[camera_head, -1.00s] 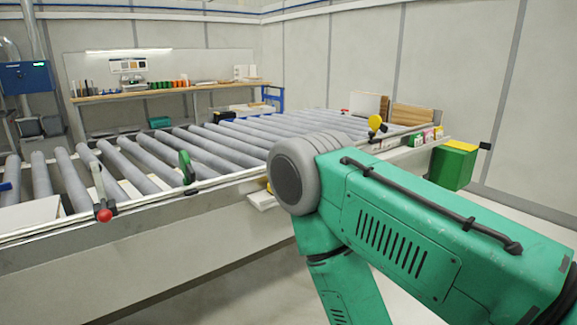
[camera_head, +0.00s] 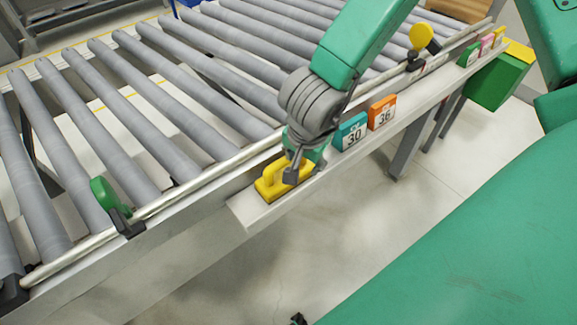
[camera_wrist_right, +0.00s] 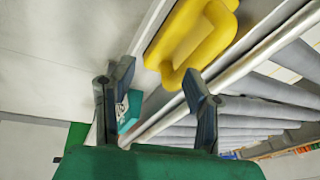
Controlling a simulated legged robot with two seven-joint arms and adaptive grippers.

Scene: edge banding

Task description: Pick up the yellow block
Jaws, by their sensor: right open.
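The yellow block (camera_head: 268,190) has a loop-like handle and sits on the narrow ledge along the near side of the roller conveyor. My right gripper (camera_head: 293,174) is directly at the block in the head view and hides part of it. In the right wrist view, the two fingers of the right gripper (camera_wrist_right: 158,78) are spread apart with nothing between them. The yellow block (camera_wrist_right: 172,58) lies just beyond the fingertips there, with its handle opening visible. I cannot tell whether a finger touches it. My left gripper is not in view.
A teal block (camera_head: 350,133) and an orange block (camera_head: 381,112), with numbers 30 and 36, stand on the same ledge to the right. The conveyor rail (camera_head: 190,198) runs behind the ledge. A green box (camera_head: 497,82) is at the far right. Open floor lies in front.

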